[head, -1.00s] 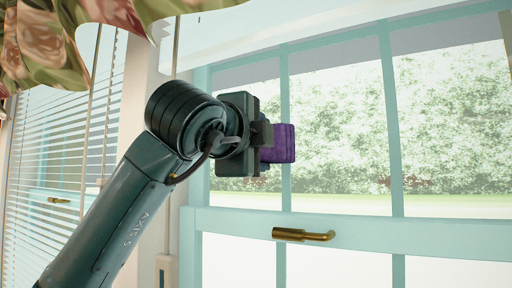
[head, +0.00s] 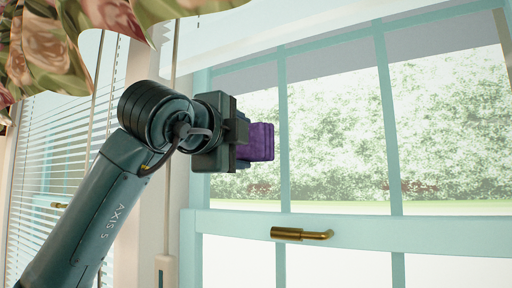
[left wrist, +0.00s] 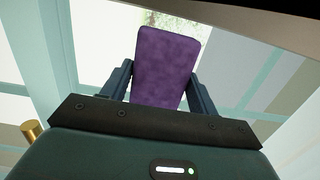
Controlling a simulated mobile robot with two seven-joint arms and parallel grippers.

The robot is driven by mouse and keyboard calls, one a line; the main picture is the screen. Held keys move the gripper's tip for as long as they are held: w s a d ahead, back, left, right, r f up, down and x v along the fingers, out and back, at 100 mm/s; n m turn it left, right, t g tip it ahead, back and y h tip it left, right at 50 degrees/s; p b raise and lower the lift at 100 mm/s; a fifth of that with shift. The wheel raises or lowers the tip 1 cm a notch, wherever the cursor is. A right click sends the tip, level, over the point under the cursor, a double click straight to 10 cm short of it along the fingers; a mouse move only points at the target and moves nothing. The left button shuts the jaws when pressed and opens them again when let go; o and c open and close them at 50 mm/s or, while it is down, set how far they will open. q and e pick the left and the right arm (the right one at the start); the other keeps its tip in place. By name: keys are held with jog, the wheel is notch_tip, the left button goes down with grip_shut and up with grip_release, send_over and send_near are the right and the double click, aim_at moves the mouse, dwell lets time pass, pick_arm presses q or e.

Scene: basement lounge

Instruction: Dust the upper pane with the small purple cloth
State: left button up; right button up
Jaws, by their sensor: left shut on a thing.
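The small purple cloth (head: 259,142) is a flat folded pad held in my left gripper (head: 240,143). In the left wrist view the cloth (left wrist: 166,65) stands between the two fingers, which are shut on it. The upper pane (head: 335,125) is divided by pale teal bars and shows foliage outside. In the head view the cloth is in front of the left part of this pane. I cannot tell whether the cloth touches the glass. My right gripper is not in view.
A brass handle (head: 301,234) juts from the teal rail (head: 400,232) below the upper pane. A floral curtain (head: 45,50) hangs at the upper left. White blinds (head: 50,180) cover another window at the left, and a cord (head: 170,120) hangs behind my arm.

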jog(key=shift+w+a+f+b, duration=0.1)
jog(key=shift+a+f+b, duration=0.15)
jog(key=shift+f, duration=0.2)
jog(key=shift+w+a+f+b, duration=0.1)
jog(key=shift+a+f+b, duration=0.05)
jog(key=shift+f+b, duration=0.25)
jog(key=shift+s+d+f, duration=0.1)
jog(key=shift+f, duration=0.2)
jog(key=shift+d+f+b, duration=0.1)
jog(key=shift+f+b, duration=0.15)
jog(key=shift+b, duration=0.2)
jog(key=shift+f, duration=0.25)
pick_arm(q)
jog(key=s+a, duration=0.3)
jog(key=shift+s+a+f, duration=0.2)
jog(key=shift+s+f, duration=0.05)
pick_arm(e)
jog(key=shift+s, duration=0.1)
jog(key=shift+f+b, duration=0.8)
jog(key=shift+b, duration=0.15)
pick_arm(q)
jog(key=shift+s+a+f+b, duration=0.2)
jog(key=shift+s+a+b, duration=0.1)
jog(key=shift+s+a, duration=0.8)
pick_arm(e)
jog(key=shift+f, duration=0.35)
pick_arm(q)
jog(key=shift+w+a, duration=0.1)
